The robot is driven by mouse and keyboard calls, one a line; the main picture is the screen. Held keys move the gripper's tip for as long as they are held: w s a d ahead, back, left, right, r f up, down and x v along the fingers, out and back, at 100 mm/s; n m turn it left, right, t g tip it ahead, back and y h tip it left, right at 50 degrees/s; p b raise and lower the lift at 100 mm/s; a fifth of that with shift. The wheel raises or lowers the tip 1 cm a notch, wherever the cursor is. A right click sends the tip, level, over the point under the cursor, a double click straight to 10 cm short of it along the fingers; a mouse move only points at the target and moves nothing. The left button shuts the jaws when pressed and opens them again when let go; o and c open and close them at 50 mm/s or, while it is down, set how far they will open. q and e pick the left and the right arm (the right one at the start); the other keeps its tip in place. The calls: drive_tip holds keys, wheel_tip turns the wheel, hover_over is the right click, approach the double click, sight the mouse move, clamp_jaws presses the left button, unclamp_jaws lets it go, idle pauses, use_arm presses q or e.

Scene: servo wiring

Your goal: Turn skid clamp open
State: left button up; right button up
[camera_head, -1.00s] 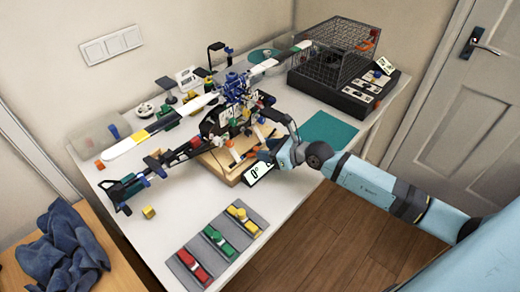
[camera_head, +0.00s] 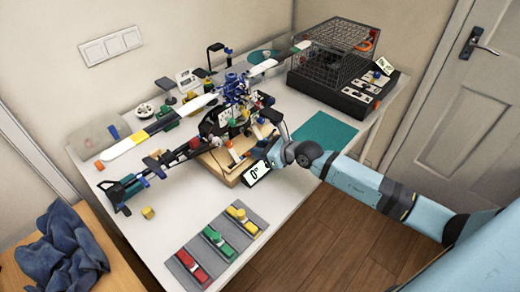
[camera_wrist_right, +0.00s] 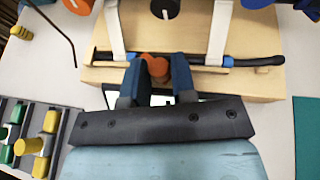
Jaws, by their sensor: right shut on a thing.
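A model helicopter (camera_head: 215,120) stands with its skids on a wooden block (camera_head: 225,172). In the right wrist view the black skid tube (camera_wrist_right: 258,61) lies along the wooden block (camera_wrist_right: 240,88), with white skid legs (camera_wrist_right: 221,30) rising from it. An orange clamp knob (camera_wrist_right: 155,66) sits at the tube near the block's front edge. My right gripper (camera_wrist_right: 156,72) has its two blue fingers on either side of this knob, shut on it. In the head view my right gripper (camera_head: 267,150) is at the block's right side, largely hidden by its wrist. My left gripper is not in view.
A small sign reading 0° (camera_head: 256,173) stands close to my right gripper. A grey tray (camera_head: 222,243) with red, green and yellow clips lies in front. A wire cage (camera_head: 335,55) stands at the back right. A teal mat (camera_head: 325,131) lies bare on the table.

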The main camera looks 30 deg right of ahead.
drive_tip(key=shift+a, duration=0.2)
idle(0.9)
drive_tip(key=o, duration=0.8)
drive_tip(key=shift+o, duration=0.2)
drive_tip(key=shift+s+d+r, duration=0.15)
drive_tip(key=shift+s+d, duration=0.15)
drive_tip(key=shift+s, duration=0.05)
drive_tip(key=v, duration=1.2)
drive_tip(key=shift+s, duration=0.4)
drive_tip(key=shift+r, duration=0.15)
